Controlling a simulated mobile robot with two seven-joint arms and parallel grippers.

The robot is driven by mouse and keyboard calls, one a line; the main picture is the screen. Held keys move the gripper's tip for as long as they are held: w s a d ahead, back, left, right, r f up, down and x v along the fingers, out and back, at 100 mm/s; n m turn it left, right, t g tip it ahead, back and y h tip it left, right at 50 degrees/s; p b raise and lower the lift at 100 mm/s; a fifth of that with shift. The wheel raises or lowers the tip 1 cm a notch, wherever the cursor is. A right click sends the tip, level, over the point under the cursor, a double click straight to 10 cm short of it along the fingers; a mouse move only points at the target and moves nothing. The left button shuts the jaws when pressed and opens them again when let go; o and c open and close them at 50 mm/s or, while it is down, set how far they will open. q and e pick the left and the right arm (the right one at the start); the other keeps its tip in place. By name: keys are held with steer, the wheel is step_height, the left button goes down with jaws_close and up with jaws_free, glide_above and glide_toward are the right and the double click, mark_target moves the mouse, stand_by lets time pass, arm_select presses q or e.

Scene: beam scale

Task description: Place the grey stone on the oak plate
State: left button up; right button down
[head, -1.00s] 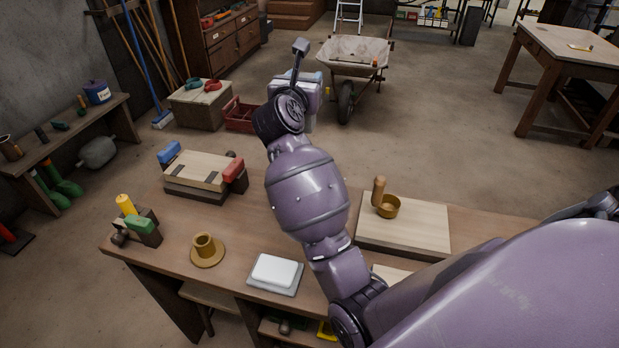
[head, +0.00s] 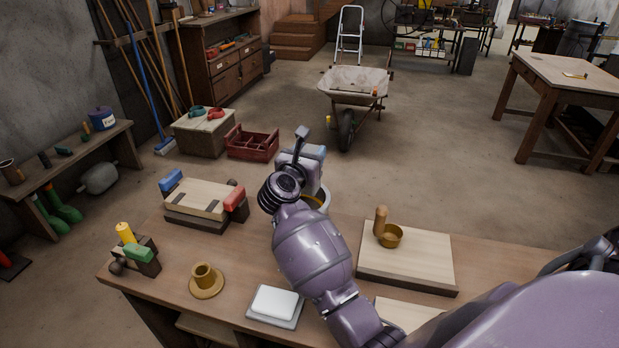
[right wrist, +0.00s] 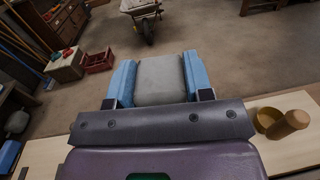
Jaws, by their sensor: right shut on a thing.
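My right gripper (right wrist: 158,82), with blue fingers, is shut on the grey stone (right wrist: 160,80) in the right wrist view. In the head view the right gripper (head: 309,160) is above the far side of the workbench, and the stone is hidden there. A pale wooden plate (head: 430,262) lies on the bench to the right, bearing a brass cup and a wooden peg. Another pale wooden slab (head: 197,197) on a darker base lies at the left, with blue and red blocks at its ends. I cannot tell which is the oak plate. My left gripper is not in view.
On the bench (head: 240,240) stand a brass candlestick-like piece (head: 204,279), a white block on a grey tray (head: 274,304) and coloured blocks (head: 137,252). A wheelbarrow (head: 355,84) stands beyond.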

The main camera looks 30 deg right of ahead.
steer(key=shift+f, duration=1.75)
step_height(320, 180, down, 3)
steer(key=shift+r, duration=0.1)
steer(key=shift+f, duration=0.2)
steer(key=shift+f+b, duration=0.2)
steer(key=shift+b, duration=0.2)
steer(key=c, duration=0.5)
jaws_free()
